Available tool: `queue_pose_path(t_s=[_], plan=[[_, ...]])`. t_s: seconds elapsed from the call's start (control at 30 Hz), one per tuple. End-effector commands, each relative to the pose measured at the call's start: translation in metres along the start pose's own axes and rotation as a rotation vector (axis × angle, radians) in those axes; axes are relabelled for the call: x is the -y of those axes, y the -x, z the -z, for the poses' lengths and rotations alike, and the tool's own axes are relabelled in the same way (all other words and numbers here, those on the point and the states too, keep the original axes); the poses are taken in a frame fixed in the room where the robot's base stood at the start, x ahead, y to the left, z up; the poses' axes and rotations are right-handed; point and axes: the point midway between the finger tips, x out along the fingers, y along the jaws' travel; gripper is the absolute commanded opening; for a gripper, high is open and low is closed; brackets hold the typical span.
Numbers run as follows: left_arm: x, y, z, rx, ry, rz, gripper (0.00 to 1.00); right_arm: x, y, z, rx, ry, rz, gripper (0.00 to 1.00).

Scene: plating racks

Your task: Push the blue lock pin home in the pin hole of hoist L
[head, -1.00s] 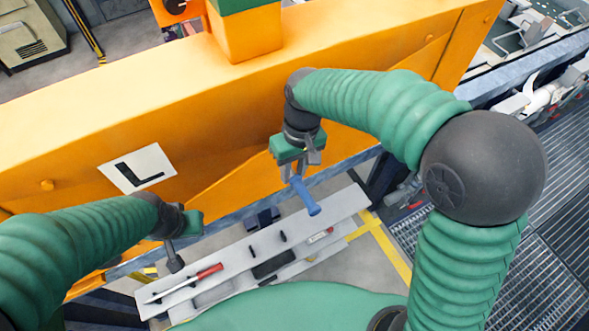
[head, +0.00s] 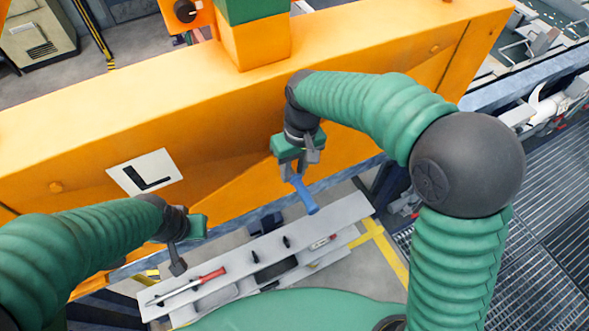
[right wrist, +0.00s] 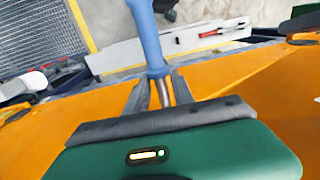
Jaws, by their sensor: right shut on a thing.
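The blue lock pin (head: 305,196) is held in my right gripper (head: 297,172), which points down in front of the orange beam of hoist L (head: 225,170). In the right wrist view the blue pin (right wrist: 149,38) sticks out beyond the right gripper's fingers (right wrist: 155,95), with a bare metal section between them. The pin is tilted in the head view. The pin hole cannot be made out in either view. A white plate with a black L (head: 145,172) is on the beam's face. My left gripper (head: 178,262) hangs at the lower left, with no pin at it; its jaw gap is unclear.
A grey shelf (head: 330,218) below the beam carries a red-handled tool (head: 212,274) and small dark pegs. A blue-grey rail runs along the beam's lower edge. Metal grating (head: 540,190) lies at the right. Open floor with yellow lines shows beside the shelf.

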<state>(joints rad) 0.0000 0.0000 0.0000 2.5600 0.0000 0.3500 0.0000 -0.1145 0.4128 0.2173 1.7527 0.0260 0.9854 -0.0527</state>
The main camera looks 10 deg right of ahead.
Motion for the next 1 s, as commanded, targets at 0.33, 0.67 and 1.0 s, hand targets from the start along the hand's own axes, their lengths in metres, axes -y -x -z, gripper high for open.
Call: queue_pose_path(t_s=[0.33, 0.67, 1.0], plan=[[0.0, 0.003, 0.001, 0.0, 0.0, 0.0, 0.0, 0.0, 0.001, 0.009, -0.002, 0.0, 0.0, 0.0], [0.0, 0.002, 0.001, 0.0, 0.0, 0.0, 0.0, 0.0, 0.001, 0.017, -0.003, 0.001, 0.0, 0.0], [0.0, 0.002, 0.001, 0.0, 0.0, 0.0, 0.0, 0.0, 0.001, 0.025, -0.003, 0.001, 0.0, 0.0]])
